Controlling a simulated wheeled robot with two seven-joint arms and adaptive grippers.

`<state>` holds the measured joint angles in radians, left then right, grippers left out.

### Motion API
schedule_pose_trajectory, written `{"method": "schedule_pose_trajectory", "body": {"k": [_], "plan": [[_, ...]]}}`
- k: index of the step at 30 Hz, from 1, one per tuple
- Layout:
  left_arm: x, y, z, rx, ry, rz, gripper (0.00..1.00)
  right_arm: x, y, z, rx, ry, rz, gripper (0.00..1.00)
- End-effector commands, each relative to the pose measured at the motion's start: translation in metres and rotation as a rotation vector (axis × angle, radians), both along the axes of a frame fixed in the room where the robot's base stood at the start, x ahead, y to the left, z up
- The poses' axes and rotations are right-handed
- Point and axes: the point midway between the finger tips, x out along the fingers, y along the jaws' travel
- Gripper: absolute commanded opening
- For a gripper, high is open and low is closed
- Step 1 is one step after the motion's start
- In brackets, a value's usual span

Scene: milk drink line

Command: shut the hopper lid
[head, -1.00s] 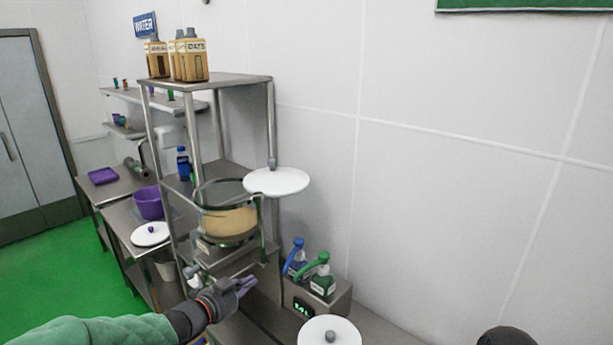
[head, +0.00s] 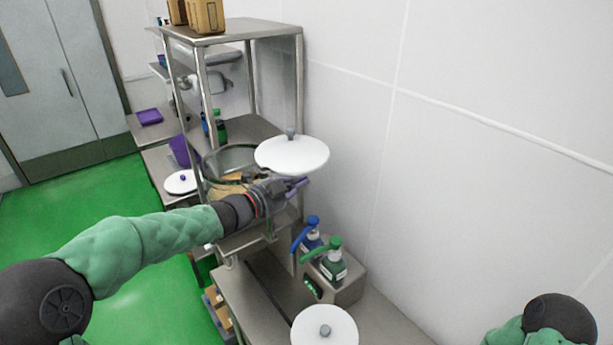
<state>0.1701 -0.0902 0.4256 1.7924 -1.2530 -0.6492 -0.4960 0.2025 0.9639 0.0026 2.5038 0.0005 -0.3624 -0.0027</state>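The hopper (head: 230,158) is a round clear-walled vessel with tan contents, standing on the steel rack. Its white round lid (head: 291,156) with a grey knob is swung out to the right of the hopper's mouth, so the hopper stands open. My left gripper (head: 298,187) is just below the lid, in front of the hopper, and hides part of it. Its purple fingers point right and look close together; I cannot tell whether they are parted or touch the lid. My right gripper is not in view; only part of my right arm shows at the lower right.
Blue (head: 312,236) and green (head: 333,262) pump bottles stand on a steel box below the lid. A second white lid (head: 324,328) is at the bottom. A steel shelf (head: 235,30) with cartons is above the hopper. A white wall bounds the right side.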

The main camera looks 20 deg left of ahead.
Motion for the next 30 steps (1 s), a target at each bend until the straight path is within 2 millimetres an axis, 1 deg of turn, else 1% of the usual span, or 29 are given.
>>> {"method": "schedule_pose_trajectory", "body": {"k": [1, 6, 14, 15, 16, 21, 30], "plan": [[0.008, -0.006, -0.002, -0.001, 0.004, -0.003, 0.0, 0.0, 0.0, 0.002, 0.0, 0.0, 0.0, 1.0], [0.035, -0.022, -0.004, -0.001, 0.003, -0.004, 0.0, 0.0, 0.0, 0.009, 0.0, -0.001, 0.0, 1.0], [0.073, -0.044, -0.008, -0.001, 0.003, -0.003, 0.0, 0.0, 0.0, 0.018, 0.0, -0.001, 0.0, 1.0], [0.077, -0.036, -0.011, 0.0, 0.005, 0.002, 0.0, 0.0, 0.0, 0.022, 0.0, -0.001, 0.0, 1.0], [0.08, -0.032, -0.013, 0.0, 0.005, 0.002, 0.0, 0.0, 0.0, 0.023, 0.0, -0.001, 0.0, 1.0], [0.091, -0.02, -0.02, 0.0, 0.003, 0.001, 0.0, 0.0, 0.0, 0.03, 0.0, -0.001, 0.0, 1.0], [0.096, -0.014, -0.025, -0.001, 0.002, 0.0, 0.0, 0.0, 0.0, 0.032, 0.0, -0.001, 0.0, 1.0]]}}
